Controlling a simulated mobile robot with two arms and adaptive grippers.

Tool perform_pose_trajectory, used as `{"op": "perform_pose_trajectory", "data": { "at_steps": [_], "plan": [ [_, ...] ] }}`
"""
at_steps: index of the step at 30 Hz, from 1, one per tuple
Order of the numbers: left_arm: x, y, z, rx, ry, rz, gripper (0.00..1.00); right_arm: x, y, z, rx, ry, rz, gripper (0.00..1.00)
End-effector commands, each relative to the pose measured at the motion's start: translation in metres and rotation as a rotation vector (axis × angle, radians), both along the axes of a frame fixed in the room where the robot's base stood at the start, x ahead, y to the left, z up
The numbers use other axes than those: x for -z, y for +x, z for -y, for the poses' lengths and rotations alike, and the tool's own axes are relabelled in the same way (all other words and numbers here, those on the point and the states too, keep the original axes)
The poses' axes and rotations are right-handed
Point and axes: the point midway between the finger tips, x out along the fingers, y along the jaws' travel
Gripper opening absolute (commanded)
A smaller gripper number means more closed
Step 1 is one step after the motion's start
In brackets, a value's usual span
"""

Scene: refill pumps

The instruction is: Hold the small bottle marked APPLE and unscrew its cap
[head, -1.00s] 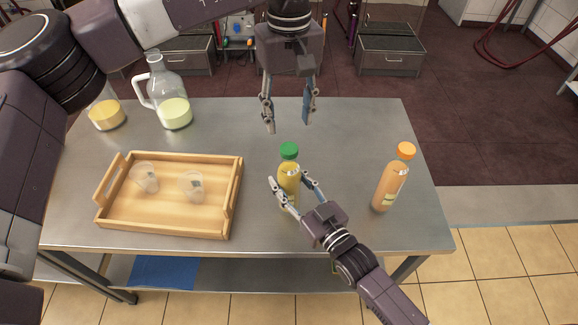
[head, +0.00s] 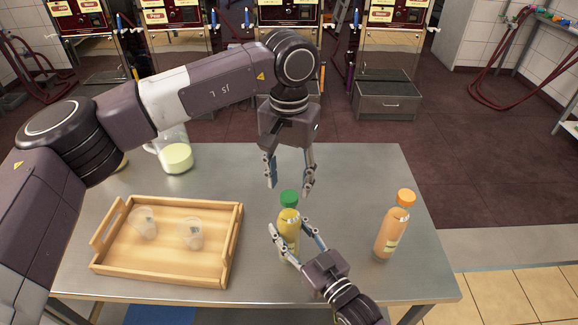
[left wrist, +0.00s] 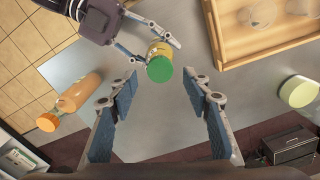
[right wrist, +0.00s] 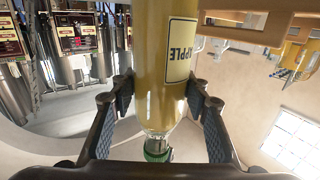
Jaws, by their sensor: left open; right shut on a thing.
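The small APPLE bottle (head: 289,222) stands on the metal table, with yellow juice and a green cap (head: 289,197). Its APPLE label (right wrist: 180,50) shows in the right wrist view. My right gripper (head: 289,238) is shut on the bottle's body, below the cap. My left gripper (head: 290,188) is open and empty, pointing down just above the green cap. In the left wrist view the cap (left wrist: 159,69) lies beyond the open fingertips, roughly midway between them. The cap is on the bottle.
An orange-capped bottle (head: 393,230) stands to the right on the table (head: 350,175). A wooden tray (head: 165,276) with two clear cups (head: 192,234) is at left. A jug (head: 177,158) with pale liquid stands behind it, partly hidden by my left arm.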

Motion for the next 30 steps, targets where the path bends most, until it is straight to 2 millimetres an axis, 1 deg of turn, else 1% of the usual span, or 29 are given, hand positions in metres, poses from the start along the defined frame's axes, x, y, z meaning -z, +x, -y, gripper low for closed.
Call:
{"op": "perform_pose_trajectory", "data": {
  "at_steps": [1,3,7,12,18,30],
  "plan": [
    [0.009,-0.001,-0.001,0.0,0.002,-0.002,0.45,0.0,0.0,0.0,0.0,-0.001,0.001,0.0],
    [0.018,0.0,-0.001,-0.001,0.002,-0.001,0.45,0.0,0.0,0.0,0.0,-0.001,0.001,0.0],
    [0.03,0.0,0.0,-0.002,0.001,-0.001,0.45,0.0,0.0,0.0,0.0,-0.001,0.001,0.0],
    [0.036,0.0,0.0,-0.002,0.001,0.0,0.45,0.0,0.0,0.0,0.0,-0.001,0.001,0.0],
    [0.036,0.0,0.0,-0.002,0.001,0.0,0.45,0.0,0.0,0.0,0.0,-0.001,0.001,0.0],
    [0.036,0.0,-0.001,-0.002,0.001,0.0,0.01,0.0,0.0,0.0,0.0,0.0,0.0,0.0]
  ]
}}
